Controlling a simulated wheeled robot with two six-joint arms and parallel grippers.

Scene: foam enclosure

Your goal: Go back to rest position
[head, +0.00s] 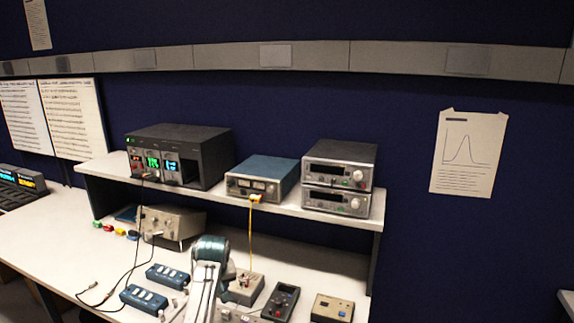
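Neither of my grippers can be made out in the head view. A white and teal jointed part rises from the bottom edge, left of centre, in front of the bench. It looks like an arm link, but I cannot tell which arm it belongs to. No fingertips show on it, and it hides part of the bench behind it.
A white bench (60,235) carries a raised shelf (290,209) with several instruments. Blue switch boxes (144,298), a dark handheld meter (281,301) and a beige box (332,308) lie below. A black cable (137,250) and a yellow cable (250,235) hang from the shelf.

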